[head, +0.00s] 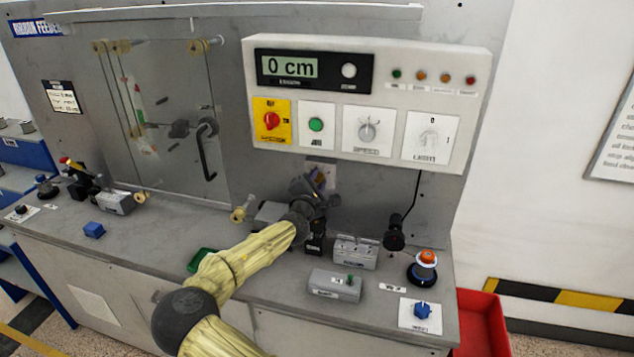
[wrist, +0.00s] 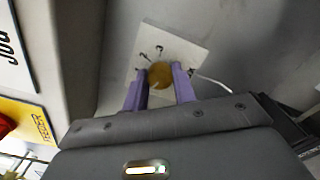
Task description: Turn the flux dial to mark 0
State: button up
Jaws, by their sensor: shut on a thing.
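The flux dial is a round brass-yellow knob (wrist: 159,76) on a white plate (wrist: 183,50) with small dark numerals, in the upper middle of the wrist view. No name is legible on the plate. My gripper (wrist: 160,75) is shut on the knob, with one purple finger on each side. The knob's pointer and the mark it faces cannot be made out. In the head view my gripper (head: 319,178) is at the grey upright panel, below the control box, and mostly covers the dial and its plate.
The control box (head: 367,100) juts out just above my gripper, its display reading 0 cm. A black hanging pendant (head: 395,234), grey switch blocks (head: 335,285), an orange-topped button (head: 427,258) and a blue knob (head: 422,309) are to the right. The bench's front middle holds a green item (head: 201,259).

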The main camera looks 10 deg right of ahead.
jog(key=shift+f, duration=0.1)
jog(key=o, duration=1)
jog(key=b+v, duration=0.3)
jog(key=v, duration=1.4)
jog(key=shift+s, duration=0.2)
jog(key=shift+a, duration=0.1)
